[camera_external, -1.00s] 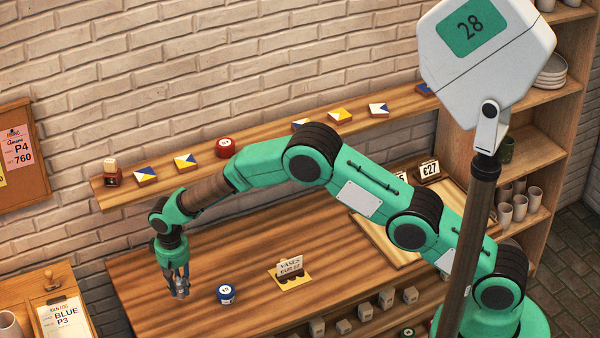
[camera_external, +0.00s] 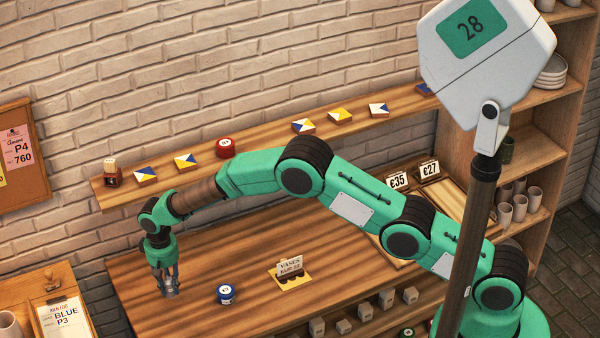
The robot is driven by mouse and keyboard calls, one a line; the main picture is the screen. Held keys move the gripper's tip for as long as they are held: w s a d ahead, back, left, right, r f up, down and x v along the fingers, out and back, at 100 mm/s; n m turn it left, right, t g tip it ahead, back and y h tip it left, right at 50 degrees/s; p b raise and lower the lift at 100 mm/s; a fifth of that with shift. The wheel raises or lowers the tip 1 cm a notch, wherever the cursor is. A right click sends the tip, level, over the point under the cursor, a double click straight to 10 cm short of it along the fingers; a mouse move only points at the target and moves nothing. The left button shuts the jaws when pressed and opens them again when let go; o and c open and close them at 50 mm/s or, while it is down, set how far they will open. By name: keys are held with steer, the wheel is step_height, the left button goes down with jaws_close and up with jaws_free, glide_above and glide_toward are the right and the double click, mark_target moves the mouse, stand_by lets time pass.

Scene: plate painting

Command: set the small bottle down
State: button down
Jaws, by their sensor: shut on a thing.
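My gripper (camera_external: 169,288) points down at the left part of the wooden table (camera_external: 200,318). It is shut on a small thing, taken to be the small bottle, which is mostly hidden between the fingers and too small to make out. The fingertips are close to the tabletop; I cannot tell whether the held thing touches it. A round blue pot (camera_external: 226,294) with a white label stands on the table just right of my gripper, apart from it.
A small sign on a yellow base (camera_external: 289,278) stands right of the blue pot. The wall shelf (camera_external: 265,147) behind carries painted tiles and a red pot (camera_external: 225,147). Price cards (camera_external: 397,181) stand at the back right. The table's front left is clear.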

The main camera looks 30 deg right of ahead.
steer(key=shift+f, duration=1.35)
steer(key=c, duration=1.5)
jaws_free()
steer(key=shift+f, duration=0.1)
steer(key=shift+o, duration=0.2)
step_height(320, 180, up, 12)
steer(key=shift+r, duration=0.15)
